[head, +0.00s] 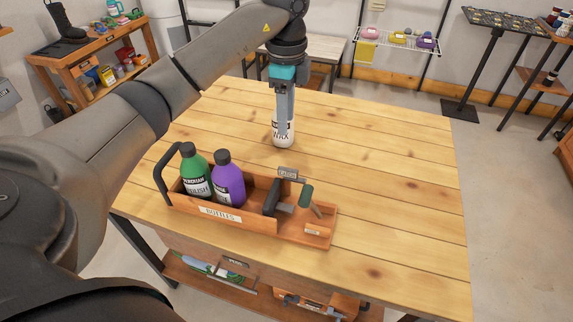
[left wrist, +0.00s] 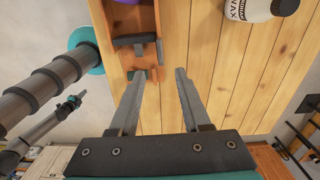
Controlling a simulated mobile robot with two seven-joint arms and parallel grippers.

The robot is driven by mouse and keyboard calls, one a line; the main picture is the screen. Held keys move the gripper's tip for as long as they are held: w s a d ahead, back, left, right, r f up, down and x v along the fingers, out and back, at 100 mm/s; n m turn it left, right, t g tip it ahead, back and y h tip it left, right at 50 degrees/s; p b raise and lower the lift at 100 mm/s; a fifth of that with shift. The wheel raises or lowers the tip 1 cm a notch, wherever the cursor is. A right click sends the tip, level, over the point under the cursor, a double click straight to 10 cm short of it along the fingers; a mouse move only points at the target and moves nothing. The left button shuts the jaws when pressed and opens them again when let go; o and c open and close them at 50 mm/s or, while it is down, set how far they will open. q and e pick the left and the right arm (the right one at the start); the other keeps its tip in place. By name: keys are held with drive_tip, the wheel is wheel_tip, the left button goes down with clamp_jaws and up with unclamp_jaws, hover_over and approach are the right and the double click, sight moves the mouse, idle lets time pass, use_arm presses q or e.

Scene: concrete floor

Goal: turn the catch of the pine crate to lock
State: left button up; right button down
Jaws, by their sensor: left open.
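I cannot make out a pine crate or its catch in either view. My left gripper (head: 284,112) points down above the wooden table, just in front of the white wax bottle (head: 283,134) in the head view. My right gripper does not show clearly in either view.
The caddy (head: 259,233) holds a green bottle (head: 195,172), a purple bottle (head: 229,181) and tools at its right end. The right half of the tabletop (head: 400,170) is bare. Under it is a shelf (head: 205,281) with items. A workbench (head: 95,50) stands back left.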

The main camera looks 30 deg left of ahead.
sight(286, 168)
use_arm(q)
wheel_tip(286, 168, down, 15)
drive_tip(key=shift+r+b, duration=0.1)
drive_tip(key=shift+b, duration=0.25)
clamp_jaws()
idle(0.4)
